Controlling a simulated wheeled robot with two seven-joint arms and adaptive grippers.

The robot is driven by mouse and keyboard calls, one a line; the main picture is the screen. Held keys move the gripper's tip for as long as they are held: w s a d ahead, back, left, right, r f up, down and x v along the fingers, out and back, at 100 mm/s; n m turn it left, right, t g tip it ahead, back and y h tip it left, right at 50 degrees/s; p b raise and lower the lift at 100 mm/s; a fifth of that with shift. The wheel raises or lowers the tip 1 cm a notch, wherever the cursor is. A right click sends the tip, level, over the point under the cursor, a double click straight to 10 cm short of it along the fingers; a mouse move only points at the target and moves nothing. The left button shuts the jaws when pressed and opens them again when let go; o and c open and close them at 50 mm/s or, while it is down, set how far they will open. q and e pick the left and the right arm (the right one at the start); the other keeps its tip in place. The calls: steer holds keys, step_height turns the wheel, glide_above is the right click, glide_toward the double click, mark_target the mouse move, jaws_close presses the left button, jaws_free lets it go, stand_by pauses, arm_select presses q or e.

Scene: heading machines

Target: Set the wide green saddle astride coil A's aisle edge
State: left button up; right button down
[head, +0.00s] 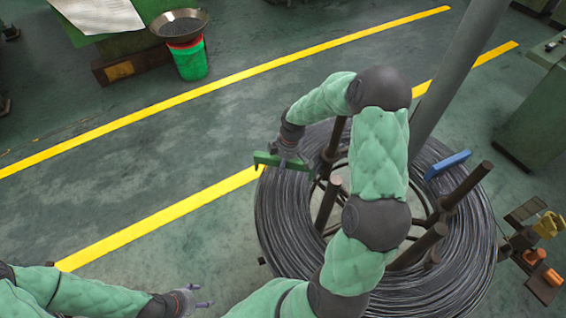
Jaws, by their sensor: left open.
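The green saddle (267,159) is at the upper left edge of a big coil of dark wire (275,215). Its left end reaches past the coil's rim towards the yellow floor line. Whether it rests on the wire or hangs just above it I cannot tell. My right gripper (289,153) has its fingers at the saddle's middle and appears shut on it; the fingertips are partly hidden. My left gripper (203,298) is open and empty, low at the left, apart from the coil. My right arm hides part of the coil's middle.
A blue saddle-like piece (447,165) sits on the coil's right side. Brown posts (467,185) stand inside the coil, and a grey pole (460,65) rises behind it. A green bin (190,60) stands far left. The aisle floor (140,190) is clear.

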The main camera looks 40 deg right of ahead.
mark_target(282, 180)
steer(key=shift+f+b, duration=1.4)
steer(key=shift+f, duration=0.45)
steer(key=shift+f+b, duration=1.2)
steer(key=shift+f, duration=0.75)
steer(key=shift+s+a+f+b, duration=0.2)
steer(key=shift+f+b, duration=0.2)
steer(key=shift+f, duration=0.2)
steer(key=shift+s+f, duration=0.2)
steer(key=shift+f, duration=0.15)
steer(key=c, duration=0.8)
jaws_free()
steer(key=shift+a, duration=0.1)
steer(key=shift+o, duration=1)
steer(key=shift+w+f, duration=0.15)
steer(key=shift+f, duration=0.05)
steer(key=shift+w+f, duration=0.1)
steer(key=shift+w, duration=0.05)
